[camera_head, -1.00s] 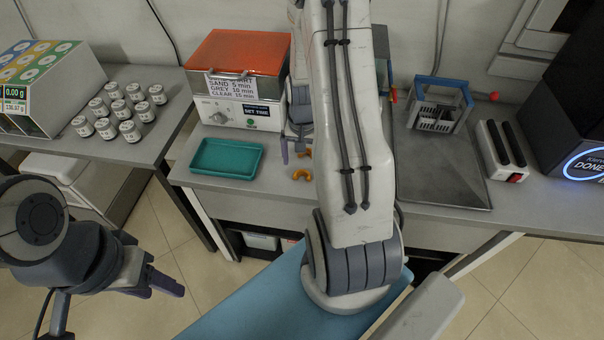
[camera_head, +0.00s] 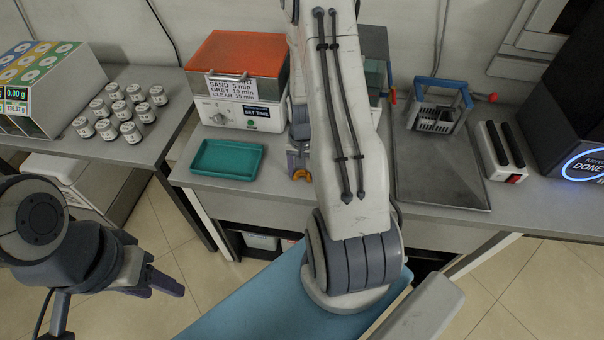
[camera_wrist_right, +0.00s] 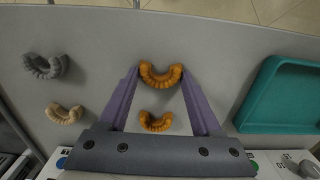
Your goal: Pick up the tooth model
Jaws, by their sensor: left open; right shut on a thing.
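Orange arch-shaped tooth model (camera_wrist_right: 161,80) sits between the purple fingertips of my right gripper (camera_wrist_right: 160,76), which is shut on it at the bench front. The held model also shows in the head view (camera_head: 302,174), partly hidden by my right arm. A second orange tooth model (camera_wrist_right: 155,122) lies on the bench between the fingers, nearer the palm in the wrist view. A grey model (camera_wrist_right: 45,67) and a beige model (camera_wrist_right: 65,113) lie to the left in that view. My left gripper (camera_head: 162,286) is open and empty, low at the left, away from the bench.
A teal tray (camera_head: 227,159) lies left of the held model, in front of a white machine (camera_head: 236,114) with an orange lid (camera_head: 236,53). Several small jars (camera_head: 122,108) stand on the left bench. A blue-handled basket (camera_head: 437,117) and a dark plate (camera_head: 440,172) are to the right.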

